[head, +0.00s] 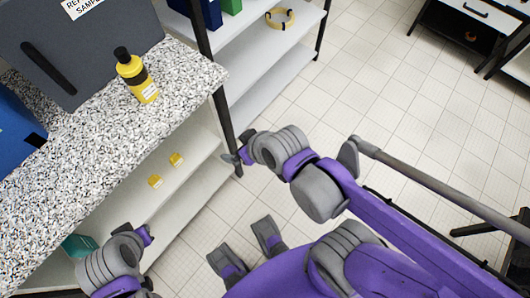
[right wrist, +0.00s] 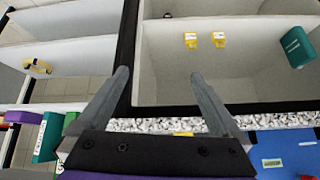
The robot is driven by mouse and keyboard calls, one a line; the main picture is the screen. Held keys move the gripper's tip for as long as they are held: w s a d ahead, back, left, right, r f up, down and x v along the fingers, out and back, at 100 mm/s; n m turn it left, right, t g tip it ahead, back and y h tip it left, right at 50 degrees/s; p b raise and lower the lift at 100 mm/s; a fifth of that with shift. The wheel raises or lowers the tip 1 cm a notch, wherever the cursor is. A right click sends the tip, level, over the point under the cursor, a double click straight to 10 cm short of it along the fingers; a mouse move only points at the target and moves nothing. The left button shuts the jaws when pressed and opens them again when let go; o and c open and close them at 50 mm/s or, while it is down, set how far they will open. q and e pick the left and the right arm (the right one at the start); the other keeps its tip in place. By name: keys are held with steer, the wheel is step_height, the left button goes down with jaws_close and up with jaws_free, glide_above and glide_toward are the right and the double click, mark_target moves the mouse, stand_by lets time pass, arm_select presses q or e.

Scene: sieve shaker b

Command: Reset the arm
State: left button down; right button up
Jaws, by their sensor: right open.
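My right gripper (head: 234,157) is beside the dark post at the bench's right corner, held clear of the bench top. In the right wrist view its two fingers (right wrist: 160,88) stand wide apart with nothing between them. My left arm (head: 115,262) shows at the lower left, by the lower shelf. Only a small part of its end shows, and I cannot make out the left gripper's fingers.
A yellow bottle with a black cap (head: 137,75) stands on the speckled bench top (head: 75,150). Small yellow items (head: 155,181) sit on the shelf below. A shelf unit with a yellow ring (head: 280,17) stands behind.

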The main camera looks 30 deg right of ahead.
steer(key=s+d+f+m+g+h, duration=0.1)
steer(key=s+d+f+g, duration=0.1)
steer(key=s+d, duration=0.2)
steer(key=shift+s+d+f+m+h, duration=0.15)
steer(key=shift+s+d+m+h, duration=0.15)
steer(key=shift+s+h, duration=0.15)
step_height(320, 180, up, 8)
steer(key=w+p, duration=0.1)
steer(key=p, duration=0.6)
steer(key=shift+w, duration=0.25)
